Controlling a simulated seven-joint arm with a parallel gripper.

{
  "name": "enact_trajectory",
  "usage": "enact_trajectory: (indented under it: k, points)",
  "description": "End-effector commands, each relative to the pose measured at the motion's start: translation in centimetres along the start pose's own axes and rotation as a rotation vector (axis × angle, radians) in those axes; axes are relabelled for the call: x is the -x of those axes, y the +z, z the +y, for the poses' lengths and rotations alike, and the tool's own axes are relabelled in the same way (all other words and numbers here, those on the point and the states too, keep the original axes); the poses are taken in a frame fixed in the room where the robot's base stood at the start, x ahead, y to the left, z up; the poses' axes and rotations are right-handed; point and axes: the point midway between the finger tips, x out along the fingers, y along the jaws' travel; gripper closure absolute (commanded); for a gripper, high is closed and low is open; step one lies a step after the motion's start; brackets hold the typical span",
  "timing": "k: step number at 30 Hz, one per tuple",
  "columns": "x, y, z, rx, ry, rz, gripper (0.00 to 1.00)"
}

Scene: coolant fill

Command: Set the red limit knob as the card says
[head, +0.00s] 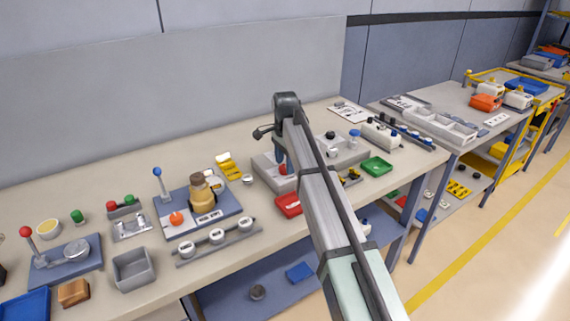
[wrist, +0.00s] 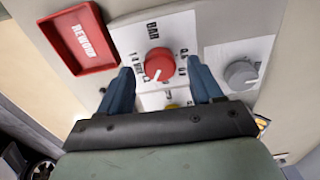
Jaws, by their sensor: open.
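The red limit knob (wrist: 159,64) sits on a white dial plate marked BAR, with numbers around it, in the wrist view. A white pointer line on the knob points down and slightly left. My gripper (wrist: 158,80) is open, with one blue finger on each side of the knob, and no contact is visible. In the head view the knob (head: 283,169) shows small and red on a grey box, partly behind my arm. The lower part of the dial plate is partly hidden by my gripper. I cannot make out a card with the setting.
A grey knob (wrist: 241,75) on its own plate is right of the red knob. A red tray marked REWORK (wrist: 79,38) lies to the left. In the head view a green tray (head: 376,166) and a grey box with a blue knob stand right of my arm.

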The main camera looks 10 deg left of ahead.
Motion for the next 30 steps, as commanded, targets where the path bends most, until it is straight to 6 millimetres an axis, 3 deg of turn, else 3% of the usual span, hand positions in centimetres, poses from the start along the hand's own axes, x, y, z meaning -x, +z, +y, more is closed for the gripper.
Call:
enact_trajectory:
  k: [14, 30]
  points:
    - [-1.02, 0.0, 0.0, 0.0, 0.0, 0.0, 0.35]
    - [-0.99, 0.0, 0.01, 0.0, 0.0, 0.0, 0.87]
